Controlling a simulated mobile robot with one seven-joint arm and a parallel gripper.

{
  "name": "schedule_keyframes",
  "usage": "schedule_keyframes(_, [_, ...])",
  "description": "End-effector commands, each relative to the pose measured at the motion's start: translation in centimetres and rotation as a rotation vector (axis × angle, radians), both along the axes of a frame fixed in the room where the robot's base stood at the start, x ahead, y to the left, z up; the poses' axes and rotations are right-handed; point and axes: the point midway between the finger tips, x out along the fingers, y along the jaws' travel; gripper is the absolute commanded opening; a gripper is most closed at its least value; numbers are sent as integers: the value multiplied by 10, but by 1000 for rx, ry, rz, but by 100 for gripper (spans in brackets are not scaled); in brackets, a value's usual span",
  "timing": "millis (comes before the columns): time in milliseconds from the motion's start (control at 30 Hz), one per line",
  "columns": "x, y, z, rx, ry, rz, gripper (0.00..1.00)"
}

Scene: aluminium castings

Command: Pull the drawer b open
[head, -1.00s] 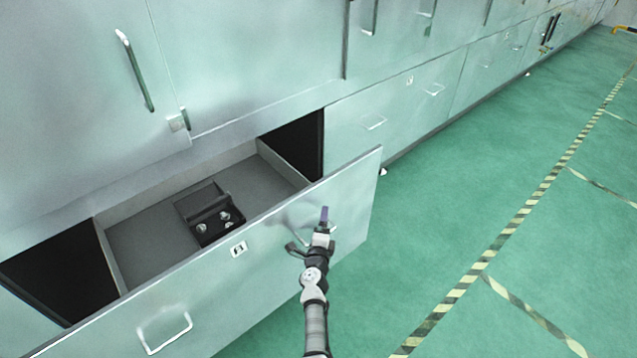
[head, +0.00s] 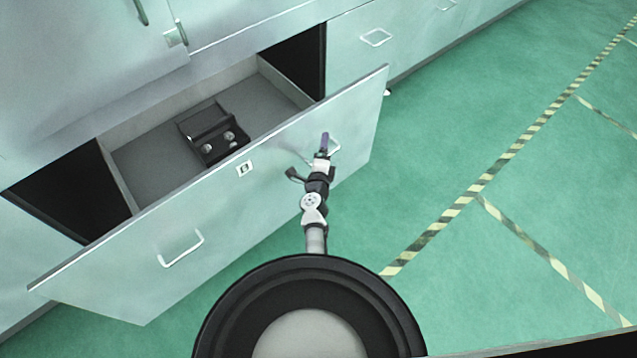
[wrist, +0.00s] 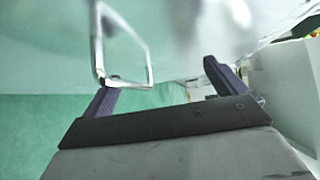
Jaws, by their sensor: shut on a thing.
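The drawer (head: 215,205) is a wide pale-green metal front standing well out from the cabinet. Its grey interior shows, with a black open box (head: 212,135) inside holding small round silvery parts. A small label (head: 244,168) sits mid-front; its letter is too small to read. The front has a left handle (head: 183,250) and a right handle (head: 334,147). My gripper (head: 324,147) is at the right handle and is shut on it. In the wrist view the white handle loop (wrist: 151,65) shows against the left finger; the exact contact is partly hidden.
Dark gaps show on both sides of the drawer body. Closed cabinet fronts with handles (head: 376,37) continue to the upper right. The green floor (head: 450,120) is clear to the right, marked with striped tape (head: 520,146).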

Motion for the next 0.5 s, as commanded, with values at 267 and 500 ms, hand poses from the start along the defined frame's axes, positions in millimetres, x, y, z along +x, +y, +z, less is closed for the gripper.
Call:
schedule_keyframes(267, [-16,10,7,2,-16,12,69])
schedule_keyframes(500, [-33,13,4,4,-15,13,64])
